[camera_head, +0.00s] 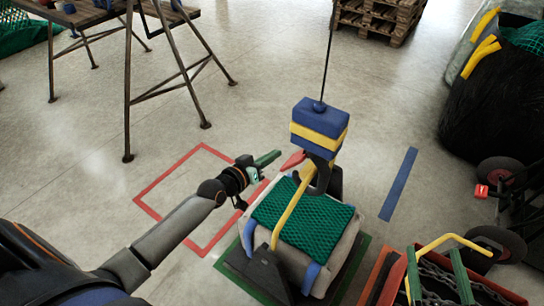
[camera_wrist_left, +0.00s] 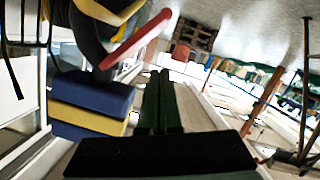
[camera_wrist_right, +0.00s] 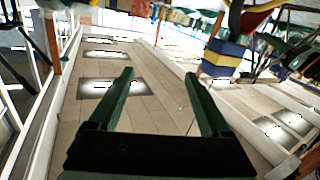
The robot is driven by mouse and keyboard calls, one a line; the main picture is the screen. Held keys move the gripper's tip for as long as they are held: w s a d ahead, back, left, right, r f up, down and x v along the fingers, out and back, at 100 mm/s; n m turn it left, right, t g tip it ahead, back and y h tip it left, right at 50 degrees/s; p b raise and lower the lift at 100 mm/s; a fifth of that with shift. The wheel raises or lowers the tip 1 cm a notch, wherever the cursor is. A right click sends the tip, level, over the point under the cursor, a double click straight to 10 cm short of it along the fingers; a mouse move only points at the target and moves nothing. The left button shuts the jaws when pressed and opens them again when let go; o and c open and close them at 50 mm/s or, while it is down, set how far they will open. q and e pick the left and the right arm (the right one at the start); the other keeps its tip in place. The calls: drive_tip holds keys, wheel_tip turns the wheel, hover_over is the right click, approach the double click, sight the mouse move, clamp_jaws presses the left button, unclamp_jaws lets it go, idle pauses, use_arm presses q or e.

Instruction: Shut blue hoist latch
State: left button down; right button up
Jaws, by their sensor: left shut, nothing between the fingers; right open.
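The hoist block (camera_head: 320,126), blue with a yellow band, hangs from a cable over a bale with a green net top (camera_head: 300,212). Its dark hook (camera_head: 322,178) meets the bale's yellow handle (camera_head: 292,208); whether the handle is seated is unclear. The red latch (camera_head: 292,160) sticks out sideways from the hook. It also shows in the left wrist view (camera_wrist_left: 137,38). My left gripper (camera_head: 279,154) is shut and empty, its tips just left of the latch, apparently apart. My right gripper (camera_head: 432,248) is open and empty, low at the right, away from the hook.
A crate with chains (camera_head: 508,294) lies at the lower right below my right gripper. A dark net bag (camera_head: 495,110) and wheels (camera_head: 500,172) stand at the right. A trestle table (camera_head: 100,15) stands at the back left. Floor around the red square outline (camera_head: 160,180) is clear.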

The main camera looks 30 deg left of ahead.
sight(286, 166)
drive_tip(key=s+a+r+n+t+y+b, duration=0.1)
drive_tip(key=s+r+n+t+y, duration=0.1)
drive_tip(key=s+r+n+y, duration=0.3)
drive_tip(key=r+n+t+y+b, duration=0.1)
drive_tip(key=r+y+b, duration=0.1)
drive_tip(key=r, duration=0.6)
drive_tip(key=s+a+r+n+t+y+b, duration=0.1)
drive_tip(key=s+r+n+t+y, duration=0.1)
drive_tip(key=s+r+n+y, duration=0.3)
use_arm(q)
drive_tip(key=f+n+b, duration=0.1)
drive_tip(key=n, duration=0.1)
drive_tip(key=d+f+n+h+b, duration=0.1)
drive_tip(key=f+n+b, duration=0.1)
drive_tip(key=f+n+h+b, duration=0.1)
drive_tip(key=f+n+b, duration=0.1)
drive_tip(key=shift+s+d+t, duration=0.15)
drive_tip(key=shift+d+t, duration=0.15)
drive_tip(key=shift+d, duration=0.1)
drive_tip(key=shift+d+f+n+h+b, duration=0.3)
drive_tip(key=shift+d+n+h+b, duration=0.15)
drive_tip(key=shift+n+b, duration=0.75)
use_arm(e)
drive_tip(key=w+f+m+h, duration=0.1)
drive_tip(key=w+f+m, duration=0.2)
drive_tip(key=f, duration=0.4)
drive_tip(key=shift+a+f+m+h, duration=0.15)
drive_tip(key=shift+a+m+h, duration=0.15)
drive_tip(key=shift+m, duration=0.2)
